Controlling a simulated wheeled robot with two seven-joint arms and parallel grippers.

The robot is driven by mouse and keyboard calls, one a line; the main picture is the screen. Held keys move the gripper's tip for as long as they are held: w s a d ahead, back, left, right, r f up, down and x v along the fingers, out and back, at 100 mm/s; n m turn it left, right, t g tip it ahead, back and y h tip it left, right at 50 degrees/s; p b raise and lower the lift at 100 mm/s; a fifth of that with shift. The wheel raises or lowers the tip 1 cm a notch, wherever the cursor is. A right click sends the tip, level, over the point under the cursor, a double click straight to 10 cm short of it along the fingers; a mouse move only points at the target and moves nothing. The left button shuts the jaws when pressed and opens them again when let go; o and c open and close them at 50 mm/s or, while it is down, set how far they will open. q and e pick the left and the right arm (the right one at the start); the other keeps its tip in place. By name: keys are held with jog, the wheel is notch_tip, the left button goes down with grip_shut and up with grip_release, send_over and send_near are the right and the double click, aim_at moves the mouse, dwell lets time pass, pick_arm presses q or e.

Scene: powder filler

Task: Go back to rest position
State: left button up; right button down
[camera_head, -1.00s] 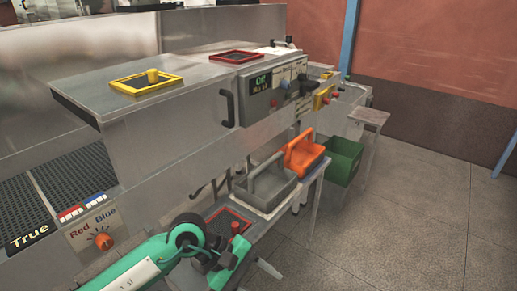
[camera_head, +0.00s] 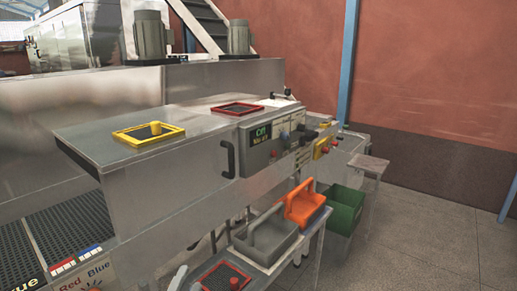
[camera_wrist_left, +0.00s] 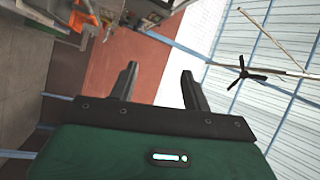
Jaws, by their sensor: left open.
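My left gripper (camera_wrist_left: 158,70) shows in the left wrist view with its two dark fingers apart and nothing between them. The green gripper body fills the bottom of that view. Behind the fingers are the reddish wall and a light ceiling with a fan, seen sideways. In the head view I cannot make out the left gripper clearly, and the right gripper is in neither view.
A steel machine holds a yellow-framed hatch (camera_head: 172,138), a red-framed hatch (camera_head: 262,109) and a control panel (camera_head: 259,143). Below stand a grey carrier (camera_head: 271,252), an orange carrier (camera_head: 308,207) and a green crate (camera_head: 346,205). The floor (camera_head: 430,240) at right is clear.

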pick_arm(q)
jog(key=s+a+f+n+g+y, duration=0.2)
jog(key=s+a+f+n+g, duration=0.25)
jog(key=f, duration=0.35)
jog(key=s+a+f+n+g+y, duration=0.2)
jog(key=s+a+f+n+g, duration=0.15)
jog(key=f+n, duration=0.35)
jog(key=s+f+n+g, duration=0.3)
jog(key=s+f+g, duration=0.6)
jog(key=s, duration=0.6)
notch_tip(320, 180, down, 33)
jog(key=s, duration=0.1)
jog(key=s+a+f+g, duration=0.1)
jog(key=s+a+f, duration=0.2)
jog(key=s+f, duration=1.4)
jog(key=shift+s+a+f+g+h, duration=0.2)
jog(key=shift+s+f+g+h, duration=0.1)
jog(key=shift+s, duration=0.6)
